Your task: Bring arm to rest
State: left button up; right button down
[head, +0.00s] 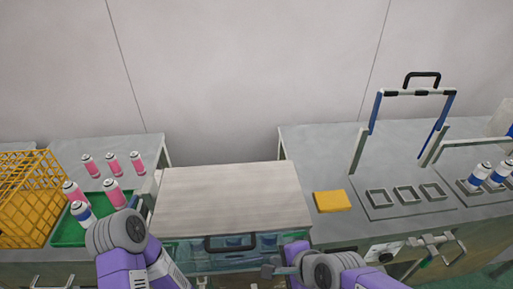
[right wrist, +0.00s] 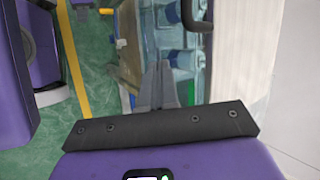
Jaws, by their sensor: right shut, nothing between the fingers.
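My right gripper (head: 270,270) is low in front of the middle cabinet, right of centre at the bottom of the head view. In the right wrist view its two fingers (right wrist: 161,85) are together with nothing between them. Blue plastic bottles or containers show beyond the fingertips. My left arm reaches in at the lower left of the head view, beside the green tray (head: 66,236). Its gripper cannot be seen.
Pink cans (head: 112,163) stand at left, near a yellow crate (head: 28,190). A pale lid (head: 230,195) tops the middle cabinet. A yellow block (head: 332,201), square holders (head: 406,194), a blue-sided frame (head: 372,113) and blue-white cans (head: 480,174) are at right.

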jog(key=w+d+f+n+g+p, duration=0.1)
jog(key=w+f+n+g, duration=0.15)
jog(key=f, duration=0.55)
jog(key=s+d+f+n+g+p, duration=0.1)
jog(key=s+f+n, duration=0.3)
jog(key=f, duration=0.7)
jog(key=s+d+f+n+g+p, duration=0.1)
jog(key=s+f+n, duration=0.3)
jog(key=f, duration=0.7)
jog(key=shift+d+f+n+g+h, duration=0.35)
jog(key=shift+d+n+g+h, duration=0.1)
jog(key=shift+d+n, duration=0.1)
jog(key=shift+s, duration=0.1)
